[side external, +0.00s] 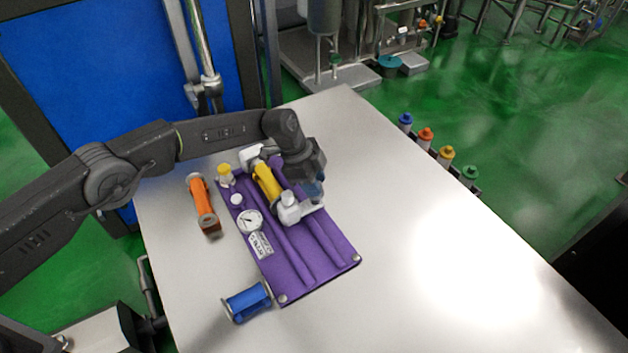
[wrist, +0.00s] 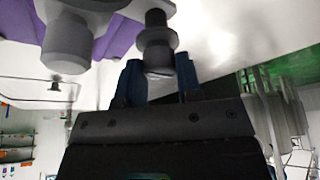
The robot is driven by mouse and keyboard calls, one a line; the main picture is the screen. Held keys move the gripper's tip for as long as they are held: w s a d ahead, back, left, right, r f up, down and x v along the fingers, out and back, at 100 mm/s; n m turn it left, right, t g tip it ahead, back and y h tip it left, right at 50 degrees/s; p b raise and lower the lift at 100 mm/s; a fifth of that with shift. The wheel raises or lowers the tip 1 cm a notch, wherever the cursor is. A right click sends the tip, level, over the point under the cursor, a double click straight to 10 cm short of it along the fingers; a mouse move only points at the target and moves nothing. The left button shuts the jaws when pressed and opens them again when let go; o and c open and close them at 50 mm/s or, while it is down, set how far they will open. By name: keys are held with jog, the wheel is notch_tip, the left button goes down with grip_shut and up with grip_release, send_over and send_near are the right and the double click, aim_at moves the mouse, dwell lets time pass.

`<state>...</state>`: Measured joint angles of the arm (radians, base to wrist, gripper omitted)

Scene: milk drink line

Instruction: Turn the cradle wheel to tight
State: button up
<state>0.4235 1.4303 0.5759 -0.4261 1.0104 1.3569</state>
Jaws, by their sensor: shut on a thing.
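The purple board (side external: 318,268) lies on the table and bears a cradle with white end blocks (side external: 312,208). A yellow cartridge (side external: 267,182) lies in the cradle. My gripper (side external: 318,192) reaches down at the cradle's right side. In the wrist view its two blue fingers (wrist: 159,68) are shut on the cradle wheel (wrist: 157,38), a dark grey stepped knob between them. In the side view the gripper hides the wheel. A round white gauge (side external: 250,221) sits on the board; its reading is too small to tell.
An orange cartridge (side external: 203,205) lies left of the board, and a blue one (side external: 247,301) lies at its near end. A yellow-capped post (side external: 225,174) stands at the board's far left corner. Several coloured-capped bottles (side external: 425,137) line the table's right edge. The table's right half is clear.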

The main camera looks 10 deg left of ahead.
dwell(0.4)
jog(key=o, duration=0.9)
jog(key=shift+o, duration=0.2)
jog(key=v, duration=1.3)
jog(key=shift+a+r, duration=0.15)
jog(key=shift+r, duration=0.2)
